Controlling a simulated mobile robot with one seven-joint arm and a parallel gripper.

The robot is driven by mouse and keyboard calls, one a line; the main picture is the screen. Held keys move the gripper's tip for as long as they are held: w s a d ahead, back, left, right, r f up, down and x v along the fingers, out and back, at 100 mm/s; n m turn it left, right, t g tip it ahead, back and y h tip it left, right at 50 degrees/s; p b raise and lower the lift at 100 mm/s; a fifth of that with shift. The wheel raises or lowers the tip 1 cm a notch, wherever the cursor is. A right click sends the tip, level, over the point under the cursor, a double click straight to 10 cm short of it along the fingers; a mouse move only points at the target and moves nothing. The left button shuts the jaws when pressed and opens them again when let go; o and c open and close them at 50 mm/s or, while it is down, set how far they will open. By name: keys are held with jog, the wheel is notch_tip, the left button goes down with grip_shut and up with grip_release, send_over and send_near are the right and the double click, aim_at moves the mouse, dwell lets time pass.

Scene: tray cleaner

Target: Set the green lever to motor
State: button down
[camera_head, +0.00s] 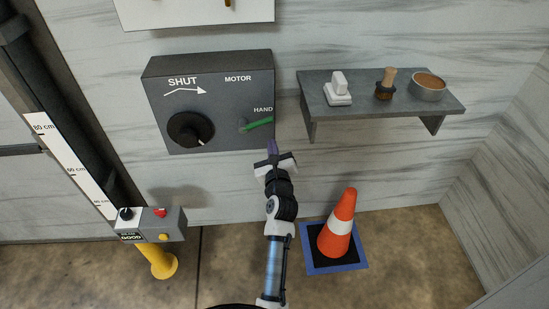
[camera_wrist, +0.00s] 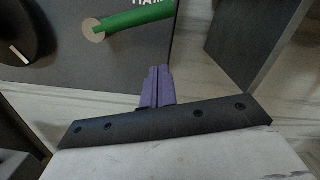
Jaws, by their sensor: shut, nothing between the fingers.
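The green lever (camera_head: 259,124) is on the dark grey control box (camera_head: 215,132) on the wall. It points right, slightly upward, just below the word HAND; the word MOTOR stands higher up and to its left. In the wrist view the lever (camera_wrist: 135,18) runs from a round tan pivot out to the right at the top. My gripper (camera_head: 272,147) is just below the box's lower right corner, under the lever. In the wrist view its purple fingers (camera_wrist: 157,85) are shut together and empty, apart from the lever.
A black knob (camera_head: 190,130) sits left on the box, under SHUT. A grey shelf (camera_head: 380,100) with a white switch-like item, a brush and a bowl juts out to the right. A traffic cone (camera_head: 338,225) stands below it. A button post (camera_head: 150,225) stands at left.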

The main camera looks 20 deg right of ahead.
jog(key=shift+w+a+r+p, duration=0.15)
jog(key=shift+w+r+p, duration=0.25)
jog(key=shift+r, duration=0.2)
jog(key=shift+w+a+r+p, duration=0.1)
jog(key=shift+w+r+p, duration=0.25)
jog(key=shift+r, duration=0.3)
jog(key=shift+w+a+r+p, duration=0.15)
jog(key=shift+w+r+p, duration=0.25)
jog(key=shift+r, duration=0.2)
jog(key=shift+d, duration=0.1)
jog(key=shift+r+n+b, duration=0.2)
jog(key=shift+n+b, duration=0.1)
